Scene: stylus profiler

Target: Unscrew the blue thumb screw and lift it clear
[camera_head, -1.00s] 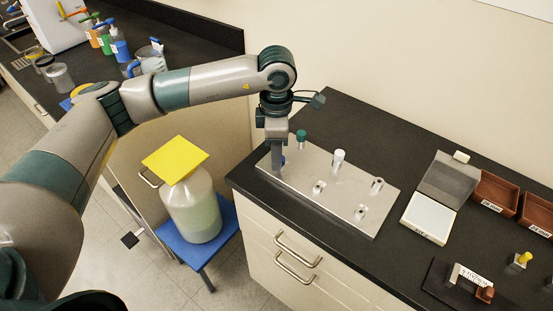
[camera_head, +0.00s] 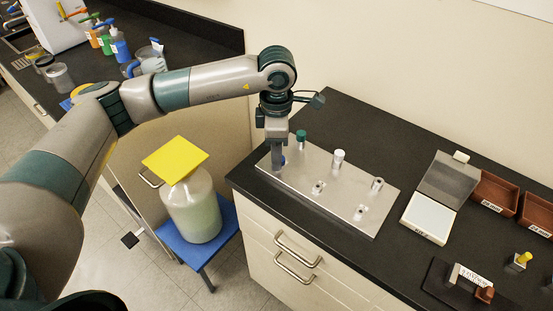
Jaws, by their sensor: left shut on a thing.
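The blue thumb screw (camera_head: 283,160) shows as a small patch of blue at the left end of the metal plate (camera_head: 326,207). My left gripper (camera_head: 277,160) points straight down over it and is shut on it. The fingers hide most of the screw, so its thread and its seat cannot be seen. A green-topped screw (camera_head: 301,138) and a white-topped screw (camera_head: 339,158) stand upright along the back of the plate. Several bare metal posts stand on the plate's right part. My right gripper is not in view.
Right of the plate lie an open flat case (camera_head: 427,219), brown bins (camera_head: 494,192) and a dark stand with a yellow-topped piece (camera_head: 523,258). A large jar with a yellow sheet (camera_head: 175,160) stands on a blue stool left of the counter. The counter behind the plate is clear.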

